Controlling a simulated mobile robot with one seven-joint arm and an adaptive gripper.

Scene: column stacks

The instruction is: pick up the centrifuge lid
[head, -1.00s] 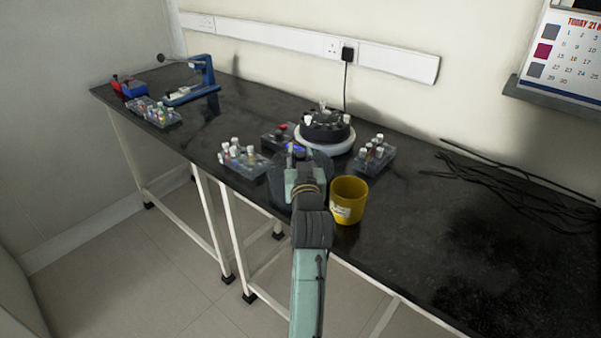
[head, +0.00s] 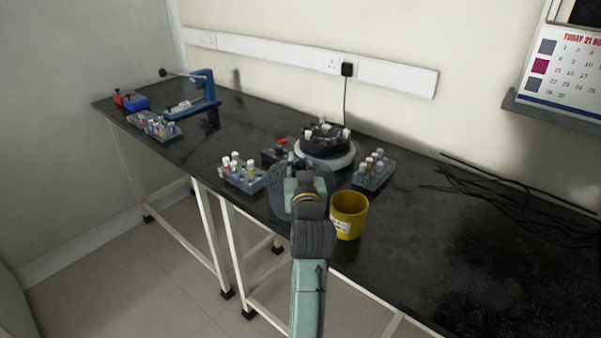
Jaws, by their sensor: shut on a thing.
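The centrifuge (head: 336,164) stands on the dark bench, with a white base and an uncovered black rotor holding several white-capped tubes. The centrifuge lid (head: 283,197) shows as a dark, glassy round disc in front of it, at the bench's front side. My gripper (head: 303,174) is over the disc, shut on the lid. My own wrist hides the jaws' grip and part of the disc. I cannot tell how high the lid is above the bench.
A yellow cup (head: 349,217) stands close to the right of my wrist. Tube racks stand left (head: 241,178) and right (head: 372,174) of the centrifuge. Black cables (head: 490,190) lie at the right. A blue device (head: 200,97) stands far left. The right front bench is clear.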

